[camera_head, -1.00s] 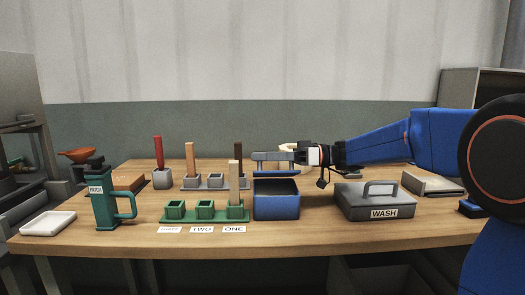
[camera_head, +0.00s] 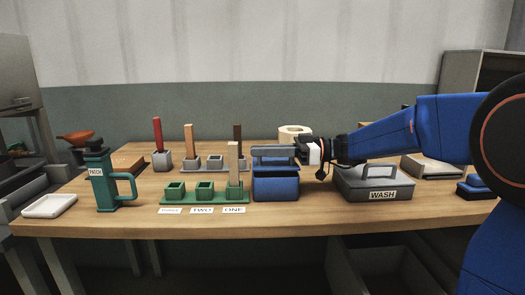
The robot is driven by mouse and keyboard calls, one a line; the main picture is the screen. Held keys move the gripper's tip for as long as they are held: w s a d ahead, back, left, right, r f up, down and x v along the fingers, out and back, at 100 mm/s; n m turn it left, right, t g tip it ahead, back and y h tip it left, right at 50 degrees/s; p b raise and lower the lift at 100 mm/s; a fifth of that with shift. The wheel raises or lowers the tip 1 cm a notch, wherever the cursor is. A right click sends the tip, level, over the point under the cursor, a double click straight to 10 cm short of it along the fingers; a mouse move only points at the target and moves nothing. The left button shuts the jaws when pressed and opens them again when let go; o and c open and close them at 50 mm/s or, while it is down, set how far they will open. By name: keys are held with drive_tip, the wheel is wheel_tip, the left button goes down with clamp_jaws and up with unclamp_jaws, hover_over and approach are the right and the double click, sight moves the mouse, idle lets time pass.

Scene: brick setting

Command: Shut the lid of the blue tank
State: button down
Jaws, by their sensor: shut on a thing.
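The blue tank (camera_head: 276,190) stands on the table, right of the green stand. Its blue lid (camera_head: 275,164) sits above its back part, tilted, with a dark gap between lid and front wall. A grey bar-shaped handle (camera_head: 273,152) shows on the lid. My gripper (camera_head: 298,154) reaches in from the right and is shut on the handle at its right end. The fingertips are small and partly hidden, so the exact grip is unclear.
A grey box marked WASH (camera_head: 374,186) stands right of the tank, under my arm. The green stand (camera_head: 203,197) with a tall wooden block (camera_head: 233,164) is close on the left. A cream roll (camera_head: 295,132) stands behind. A green jug (camera_head: 104,183) stands farther left.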

drive_tip(key=shift+w, duration=0.1)
drive_tip(key=c, duration=1.8)
unclamp_jaws()
drive_tip(key=shift+r, duration=0.15)
wheel_tip(320, 180, up, 10)
drive_tip(key=shift+f, duration=0.15)
